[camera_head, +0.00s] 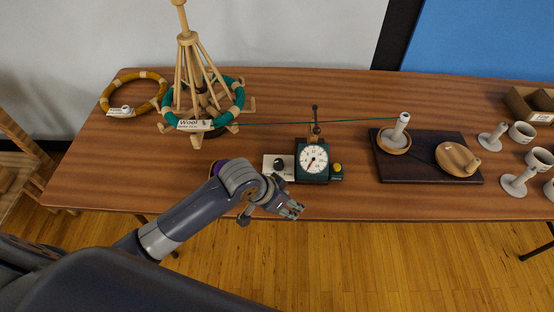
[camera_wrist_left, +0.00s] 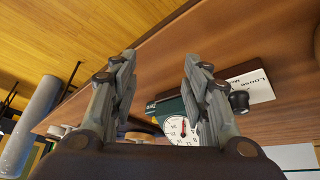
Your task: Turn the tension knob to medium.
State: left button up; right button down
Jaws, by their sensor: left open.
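The tension knob (camera_head: 279,163) is a small black knob on a white label card (camera_head: 270,171), left of the dark green counter box. In the left wrist view the knob (camera_wrist_left: 239,101) stands at the right, outside my fingers, with the card's word "LOOSE" legible beside it. I cannot tell which mark the knob points at. My left gripper (camera_head: 293,208) is open and empty, near the table's front edge, on the near side of the knob and apart from it. Its two fingers are spread in the wrist view (camera_wrist_left: 160,78). My right gripper is not in view.
The dial counter (camera_head: 313,159) has a yellow button at its right. The front table edge is close.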

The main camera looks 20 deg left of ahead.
pick_arm(q)
jog(key=w+a+r, duration=0.3)
jog(key=w+r, duration=0.1)
jog(key=w, duration=0.2)
jog(key=y, duration=0.2)
send_near(279, 161)
jog(key=shift+g, duration=0.3)
jog(key=x, duration=0.8)
jog(key=shift+w+f, duration=0.25)
jog(key=shift+w, duration=0.1)
jog(key=shift+c, duration=0.3)
jog(key=c, duration=1)
